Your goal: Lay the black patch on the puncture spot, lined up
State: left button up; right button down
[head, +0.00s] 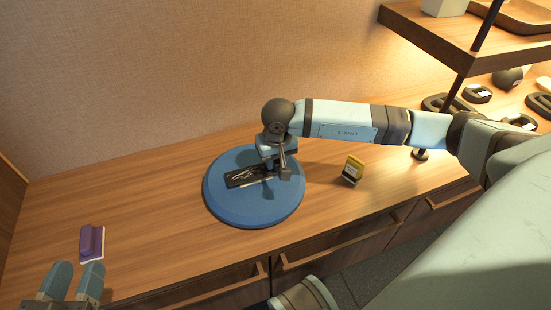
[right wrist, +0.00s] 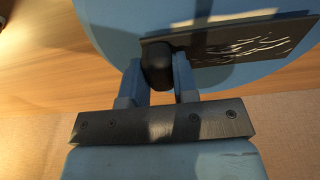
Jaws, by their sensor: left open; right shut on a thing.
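A round blue disc (head: 225,209) lies on the wooden counter. A flat black rectangle (head: 240,180) with white scratch-like marks lies over the disc; it also shows in the right wrist view (right wrist: 225,42). My right gripper (right wrist: 158,80) is shut on a dark rounded knob (right wrist: 157,66) at the rectangle's left end in that view. I cannot tell whether the knob is joined to the rectangle, nor tell patch from puncture spot. In the head view my right gripper (head: 275,168) hides the rectangle's right end. My left gripper (head: 76,280) is open and empty at the lower left.
A purple block on a pale base (head: 92,242) lies just beyond my left gripper. A yellow and black block (head: 352,169) stands right of the disc. A wooden shelf (head: 430,38) overhangs the right side, with several dark items beneath.

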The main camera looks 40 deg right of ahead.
jog(key=shift+f+b, duration=0.4)
jog(key=shift+f, duration=0.15)
jog(key=c, duration=0.8)
grip_release()
